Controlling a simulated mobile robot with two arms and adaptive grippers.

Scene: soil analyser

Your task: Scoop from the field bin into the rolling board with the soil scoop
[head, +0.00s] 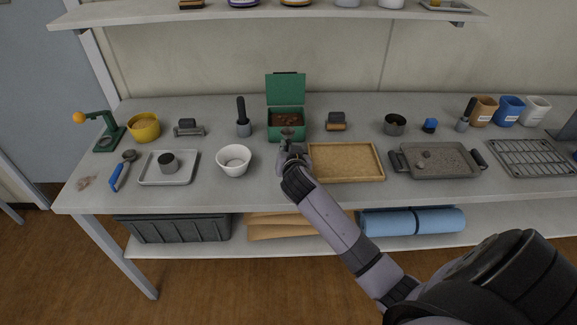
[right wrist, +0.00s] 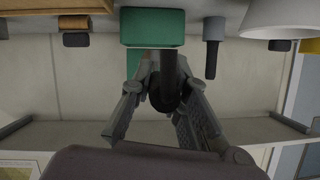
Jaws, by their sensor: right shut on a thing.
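The field bin (head: 272,124) is a green box with its lid raised at the back and dark brown soil inside. It also shows in the right wrist view (right wrist: 150,22). My right gripper (head: 291,150) is at the bin's front and is shut on a dark handle (right wrist: 167,88), seemingly the soil scoop's. A small grey part, perhaps the scoop's head (head: 287,133), shows at the bin's front; its load cannot be told. The rolling board (head: 345,160), apparently the shallow wooden tray, lies right of the gripper, its left end partly hidden by my arm. My left gripper is not in view.
A white bowl (head: 234,162) stands close left of the gripper. A grey tray (head: 440,161) lies right of the board. A shelf (head: 270,16) hangs above.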

